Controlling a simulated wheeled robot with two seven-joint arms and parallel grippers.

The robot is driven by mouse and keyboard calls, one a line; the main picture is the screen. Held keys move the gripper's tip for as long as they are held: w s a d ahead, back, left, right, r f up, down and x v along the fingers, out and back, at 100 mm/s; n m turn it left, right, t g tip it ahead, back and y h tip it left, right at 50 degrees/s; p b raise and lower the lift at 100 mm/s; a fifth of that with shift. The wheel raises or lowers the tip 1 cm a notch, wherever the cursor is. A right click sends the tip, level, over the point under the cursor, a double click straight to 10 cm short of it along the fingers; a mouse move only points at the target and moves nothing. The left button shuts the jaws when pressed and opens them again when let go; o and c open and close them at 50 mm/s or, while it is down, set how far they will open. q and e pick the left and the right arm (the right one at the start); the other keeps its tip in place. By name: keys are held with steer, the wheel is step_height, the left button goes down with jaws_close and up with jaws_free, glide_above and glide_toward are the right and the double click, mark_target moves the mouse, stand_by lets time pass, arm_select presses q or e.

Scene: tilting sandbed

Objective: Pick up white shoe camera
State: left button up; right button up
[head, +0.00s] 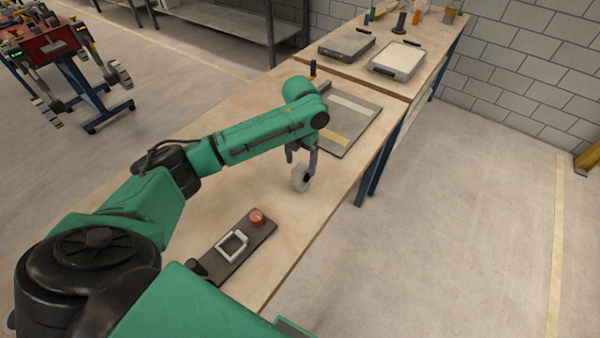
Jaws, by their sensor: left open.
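The white shoe camera (299,179) is a small pale block on the wooden workbench, near the middle of the head view. My left gripper (301,172) is open directly above it, fingers pointing down. One finger is at the block's right side and overlaps it in the picture. Whether the fingers touch it cannot be told. A dark spot shows on the block's right side. My right gripper is not in view.
A dark board with a red button (257,217) and a white square frame (232,246) lies on the near bench. A grey tray (371,128) lies beyond my gripper. Two flat boxes (346,43) (397,60) stand farther back. The bench's right edge is close.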

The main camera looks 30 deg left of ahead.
mark_target(301, 167)
arm_select(q)
step_height(301, 167, down, 3)
steer(key=shift+s+r, duration=0.1)
steer(key=shift+d+f, duration=0.1)
steer(key=shift+f, duration=0.15)
steer(key=shift+c, duration=0.3)
jaws_close()
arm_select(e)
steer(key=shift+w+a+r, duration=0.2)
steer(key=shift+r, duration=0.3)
